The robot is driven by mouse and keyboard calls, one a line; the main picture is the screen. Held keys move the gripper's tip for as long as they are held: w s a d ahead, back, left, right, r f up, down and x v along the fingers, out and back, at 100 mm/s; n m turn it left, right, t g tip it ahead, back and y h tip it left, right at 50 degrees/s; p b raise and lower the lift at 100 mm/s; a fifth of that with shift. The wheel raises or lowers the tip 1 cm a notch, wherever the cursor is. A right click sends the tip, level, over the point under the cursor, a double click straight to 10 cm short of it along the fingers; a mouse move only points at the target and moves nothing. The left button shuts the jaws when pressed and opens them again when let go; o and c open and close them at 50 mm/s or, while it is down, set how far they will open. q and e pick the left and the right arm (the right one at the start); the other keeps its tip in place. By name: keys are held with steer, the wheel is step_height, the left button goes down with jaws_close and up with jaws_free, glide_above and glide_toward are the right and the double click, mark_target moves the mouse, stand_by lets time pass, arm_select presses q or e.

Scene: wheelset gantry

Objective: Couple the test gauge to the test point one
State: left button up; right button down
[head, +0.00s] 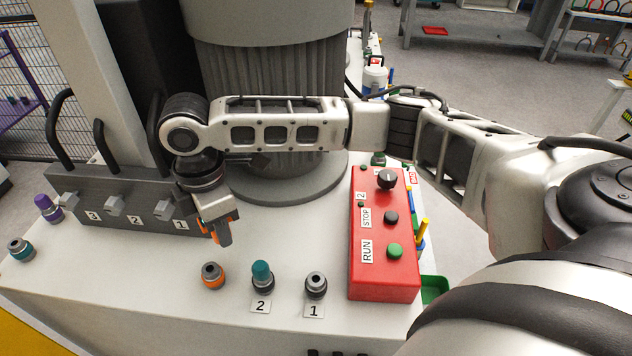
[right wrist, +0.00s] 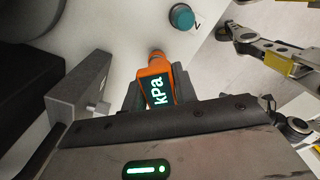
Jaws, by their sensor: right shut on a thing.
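My right gripper (head: 217,212) is shut on the orange test gauge (head: 222,234) and holds it above the pale bench top. In the right wrist view the gauge (right wrist: 158,85) shows a dark display reading "kPa" between the fingers. Test point one (head: 316,284), a dark fitting with a silver top, stands upright behind its "1" label, right of and nearer than the gauge. Test point two (head: 262,276) has a teal cap, which also shows in the right wrist view (right wrist: 182,17). The gauge is apart from both points. My left gripper is not in view.
An orange-ringed fitting (head: 213,275) stands left of test point two. A red control box (head: 384,245) stands right of test point one. A grey block (head: 130,205) numbered 3, 2, 1 stands at left. Purple (head: 47,207) and teal (head: 21,249) fittings lie at far left.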

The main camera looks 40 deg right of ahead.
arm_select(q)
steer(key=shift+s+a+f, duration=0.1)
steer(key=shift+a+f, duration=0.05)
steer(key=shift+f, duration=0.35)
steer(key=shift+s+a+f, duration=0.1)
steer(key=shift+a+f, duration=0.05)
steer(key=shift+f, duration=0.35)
arm_select(e)
steer(key=s+d+r+m, duration=0.4)
steer(key=d+m, duration=0.1)
steer(key=m, duration=1.1)
steer(key=shift+s+d+m, duration=0.35)
steer(key=shift+s+m, duration=0.05)
